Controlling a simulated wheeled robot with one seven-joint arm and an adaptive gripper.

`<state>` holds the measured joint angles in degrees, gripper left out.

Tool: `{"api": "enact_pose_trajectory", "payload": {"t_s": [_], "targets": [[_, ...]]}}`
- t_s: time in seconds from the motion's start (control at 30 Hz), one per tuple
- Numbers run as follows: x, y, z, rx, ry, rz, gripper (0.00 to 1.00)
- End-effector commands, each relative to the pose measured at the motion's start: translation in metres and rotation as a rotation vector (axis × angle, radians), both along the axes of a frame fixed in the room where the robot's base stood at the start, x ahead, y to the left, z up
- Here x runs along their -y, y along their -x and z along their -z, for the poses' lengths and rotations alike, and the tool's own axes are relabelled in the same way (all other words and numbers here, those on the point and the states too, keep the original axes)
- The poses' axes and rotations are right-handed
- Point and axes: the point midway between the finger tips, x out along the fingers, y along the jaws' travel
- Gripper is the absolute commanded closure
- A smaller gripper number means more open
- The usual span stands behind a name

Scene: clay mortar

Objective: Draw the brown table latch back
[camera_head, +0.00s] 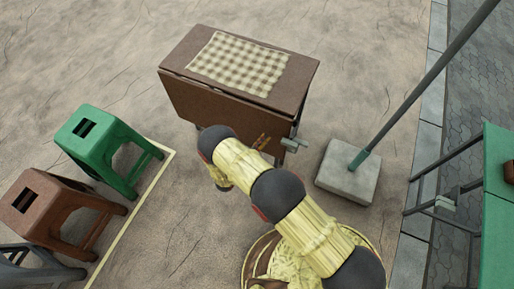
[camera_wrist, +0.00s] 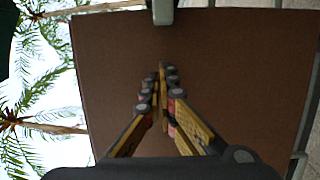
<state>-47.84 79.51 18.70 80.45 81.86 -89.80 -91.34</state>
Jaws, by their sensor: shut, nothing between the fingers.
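The brown table (camera_head: 184,102) stands at the upper middle of the head view with its near leaf hanging down. A small grey latch-like fitting (camera_head: 293,144) sits at its right end, to the right of my gripper (camera_head: 262,142). In the wrist view, the brown panel (camera_wrist: 240,80) fills most of the picture, and a pale grey fitting (camera_wrist: 163,12) shows at its top edge. My gripper (camera_wrist: 161,78) is shut and empty in front of the panel, its fingertips below the fitting and apart from it. My arm partly hides the table's lower part in the head view.
A checked cloth (camera_head: 238,63) lies on the tabletop. A grey block (camera_head: 348,172) with a slanting pole stands close on the right. A green table (camera_head: 496,235) is at the right edge. Green (camera_head: 97,143) and brown (camera_head: 50,207) stools stand at left.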

Motion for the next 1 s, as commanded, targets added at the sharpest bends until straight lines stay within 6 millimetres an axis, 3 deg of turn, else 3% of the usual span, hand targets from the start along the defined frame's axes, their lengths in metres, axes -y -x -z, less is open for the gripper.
{"api": "enact_pose_trajectory", "payload": {"t_s": [0.03, 0.3, 0.8, 1.0], "targets": [[0.007, -0.008, 0.002, 0.001, -0.001, 0.003, 1.00], [0.036, 0.006, 0.001, -0.001, 0.002, -0.001, 1.00], [0.044, 0.008, 0.000, -0.001, 0.001, 0.000, 1.00], [0.069, 0.017, -0.002, -0.002, 0.003, 0.002, 1.00]]}}
